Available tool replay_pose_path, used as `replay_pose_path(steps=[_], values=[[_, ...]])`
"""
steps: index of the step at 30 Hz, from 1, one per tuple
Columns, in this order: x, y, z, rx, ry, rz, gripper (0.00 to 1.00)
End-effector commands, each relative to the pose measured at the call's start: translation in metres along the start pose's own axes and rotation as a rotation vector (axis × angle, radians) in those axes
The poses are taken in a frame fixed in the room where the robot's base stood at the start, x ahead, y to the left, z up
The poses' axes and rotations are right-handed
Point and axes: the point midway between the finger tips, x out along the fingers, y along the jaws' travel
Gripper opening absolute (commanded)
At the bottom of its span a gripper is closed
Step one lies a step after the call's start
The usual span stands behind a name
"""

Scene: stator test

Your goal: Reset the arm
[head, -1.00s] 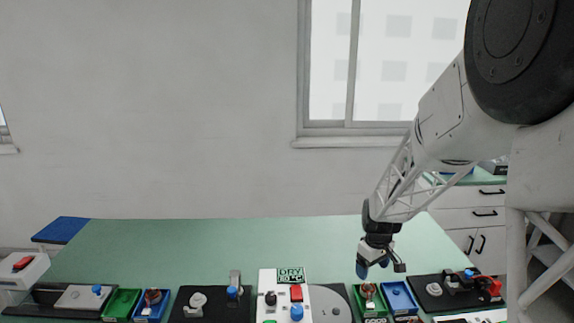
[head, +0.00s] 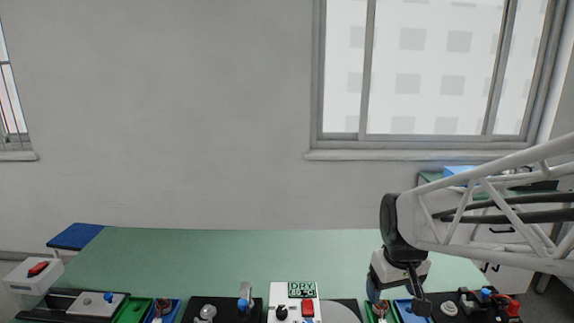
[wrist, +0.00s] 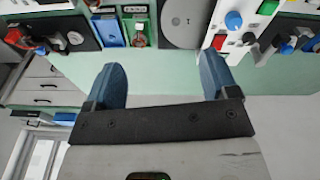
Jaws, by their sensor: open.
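The arm reaches in from the right edge of the head view.
Along the table's front edge stand a white panel (head: 279,292) with a DRY display, black fixtures, a blue bin (wrist: 110,33) and a green bin (head: 133,311). A white box with a red switch (head: 38,269) is at far left. The table's back half is clear.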

Motion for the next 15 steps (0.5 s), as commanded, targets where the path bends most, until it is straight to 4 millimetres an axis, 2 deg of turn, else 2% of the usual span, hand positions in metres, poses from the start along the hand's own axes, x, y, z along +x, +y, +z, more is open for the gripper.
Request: replay_pose_path(steps=[6, 15], values=[[-0.028, -0.021, 0.047, 0.071, 0.034, 0.004, 0.80], [-0.049, -0.042, 0.105, 0.163, 0.070, 0.003, 0.80]])
